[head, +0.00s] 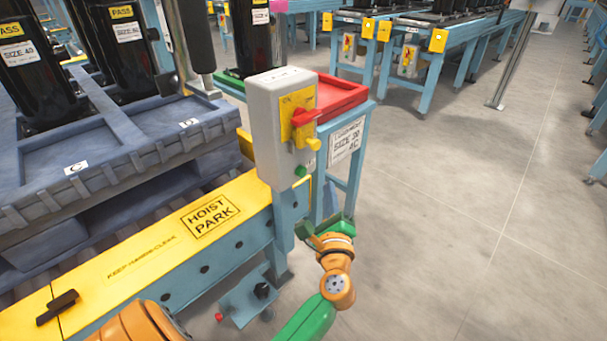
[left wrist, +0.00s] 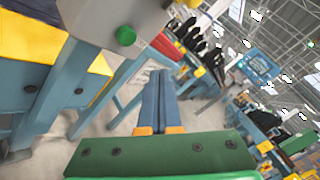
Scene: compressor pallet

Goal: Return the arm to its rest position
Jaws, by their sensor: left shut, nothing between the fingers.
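My left gripper (head: 328,228) is in front of the blue stand, just right of and below the grey control box (head: 279,125). The arm, orange and green, comes up from the bottom edge. In the left wrist view the two blue fingers (left wrist: 158,90) lie together, shut and empty. The box carries a red rotary switch on a yellow plate and a green button (left wrist: 126,36), which also shows at the upper left of the wrist view. The gripper appears apart from the box. My right gripper is not in view.
A yellow rail marked HOIST PARK (head: 211,216) runs along the left. Beyond it, a blue-grey pallet (head: 125,150) holds black cylinders. A red tray (head: 341,97) sits on a blue stand behind the box. Open grey floor (head: 450,220) lies to the right.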

